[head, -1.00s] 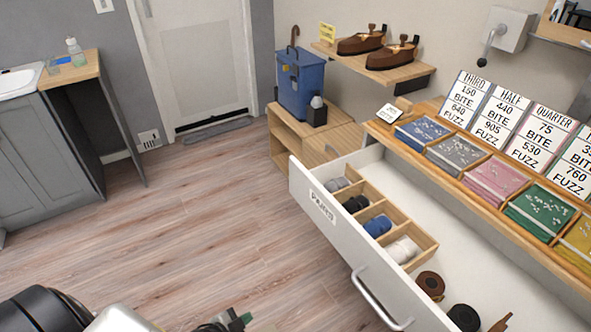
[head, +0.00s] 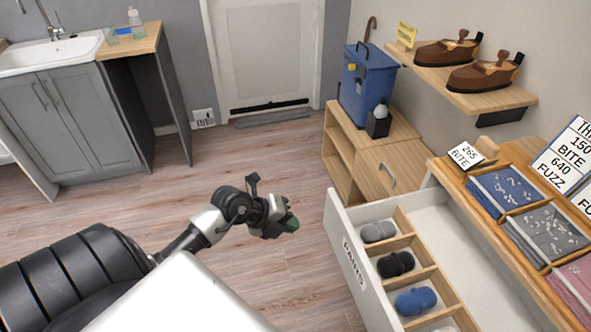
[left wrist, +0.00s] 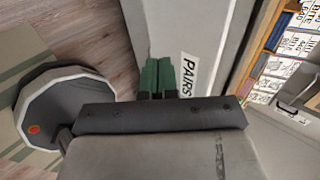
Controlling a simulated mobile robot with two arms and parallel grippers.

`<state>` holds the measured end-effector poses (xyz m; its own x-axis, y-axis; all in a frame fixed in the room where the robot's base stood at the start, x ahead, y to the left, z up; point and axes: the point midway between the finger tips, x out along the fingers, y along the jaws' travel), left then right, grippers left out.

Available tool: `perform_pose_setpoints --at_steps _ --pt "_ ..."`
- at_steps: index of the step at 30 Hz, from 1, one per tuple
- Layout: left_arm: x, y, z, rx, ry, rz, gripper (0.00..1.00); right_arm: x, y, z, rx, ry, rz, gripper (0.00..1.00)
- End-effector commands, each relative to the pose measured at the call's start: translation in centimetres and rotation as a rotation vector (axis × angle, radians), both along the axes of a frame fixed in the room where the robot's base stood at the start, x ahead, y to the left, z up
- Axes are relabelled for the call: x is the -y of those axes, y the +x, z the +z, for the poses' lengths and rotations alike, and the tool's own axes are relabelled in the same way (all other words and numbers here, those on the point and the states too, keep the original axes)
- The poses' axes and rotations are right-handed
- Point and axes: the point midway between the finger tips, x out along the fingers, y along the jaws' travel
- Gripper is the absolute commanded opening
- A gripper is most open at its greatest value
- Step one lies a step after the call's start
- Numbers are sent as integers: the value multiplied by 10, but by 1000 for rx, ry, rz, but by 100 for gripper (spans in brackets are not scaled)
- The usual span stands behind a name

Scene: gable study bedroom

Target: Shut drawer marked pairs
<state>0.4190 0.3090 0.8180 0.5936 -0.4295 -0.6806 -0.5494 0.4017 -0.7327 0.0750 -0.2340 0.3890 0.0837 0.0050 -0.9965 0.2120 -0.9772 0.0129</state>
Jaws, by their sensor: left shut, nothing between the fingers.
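The drawer marked PAIRS stands pulled open, its white front (head: 343,243) facing left. The PAIRS label (head: 354,265) is on that front and also shows in the left wrist view (left wrist: 187,75). Inside are wooden compartments with rolled grey, black and blue pairs (head: 415,300). My left gripper (head: 292,225) has green fingertips, is shut and empty, and is left of the drawer front with floor showing between them. In the left wrist view its fingertips (left wrist: 165,75) appear beside the label; contact is not visible. My right gripper is not in view.
A wooden counter with fabric trays (head: 510,190) and price cards overhangs the drawer. A low wooden cabinet (head: 365,165) carrying a blue box (head: 365,85) stands behind it. A shoe shelf (head: 490,98) is above. The floor (head: 180,210) left of the drawer is clear.

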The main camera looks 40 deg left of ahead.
Motion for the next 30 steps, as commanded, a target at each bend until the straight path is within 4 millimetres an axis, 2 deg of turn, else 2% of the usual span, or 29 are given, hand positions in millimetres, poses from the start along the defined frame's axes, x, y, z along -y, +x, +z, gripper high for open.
perform_pose_setpoints --at_steps 4,10,18,30 --pt "15 21 -23 1 -6 3 0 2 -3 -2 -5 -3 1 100" --pt "33 45 -51 2 -4 1 0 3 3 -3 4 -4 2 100" --pt "52 72 -48 1 -4 1 0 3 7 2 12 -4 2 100" --pt "54 75 -48 1 -2 1 0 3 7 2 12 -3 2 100"
